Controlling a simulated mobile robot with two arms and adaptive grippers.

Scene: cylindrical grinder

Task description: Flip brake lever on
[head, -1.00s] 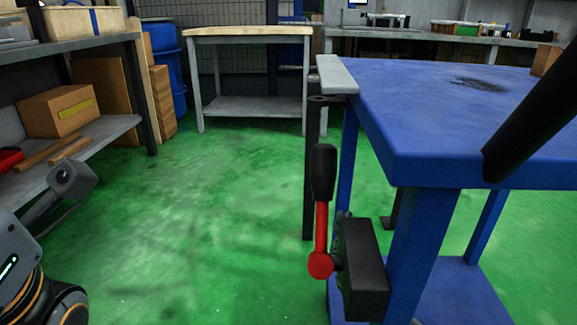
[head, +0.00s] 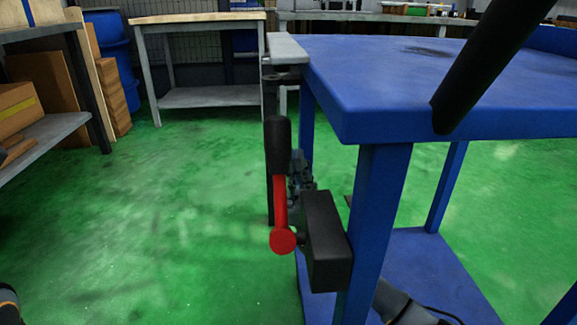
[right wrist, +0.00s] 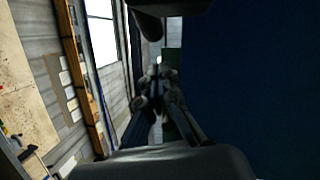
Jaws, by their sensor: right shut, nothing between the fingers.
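The brake lever has a red arm (head: 280,205) with a black grip (head: 277,146) and a red round hub at its lower end. It stands nearly upright beside a black box (head: 326,240) on the blue cart's leg. My right gripper (head: 299,170) is just behind the lever, partly hidden by it and the box. I cannot tell whether it touches the lever. In the right wrist view its fingers (right wrist: 157,88) are together with nothing between them. A dark rounded shape hangs at the top of that view; I cannot tell what it is. My left gripper is out of view.
The blue cart (head: 390,85) fills the right side, with a black bar (head: 490,65) slanting above its top. A wooden-topped workbench (head: 205,96) stands at the back. A shelf (head: 50,135) with boxes is at the left. The green floor between is clear.

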